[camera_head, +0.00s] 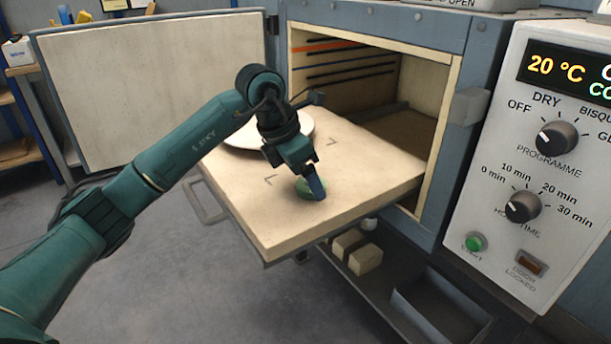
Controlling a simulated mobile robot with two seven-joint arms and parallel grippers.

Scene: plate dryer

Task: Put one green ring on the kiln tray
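The kiln tray (240,218), a thick pale slab, is pulled out in front of the open kiln. A green ring (302,190) lies on its front part, near dark corner marks. My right gripper is not in view.
A white plate (238,138) lies on the tray behind my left gripper. The kiln door (150,85) stands open at left. The control panel (550,170) is at right, reading 20 °C. Pale blocks (366,259) and a grey bin (440,310) sit below the tray.

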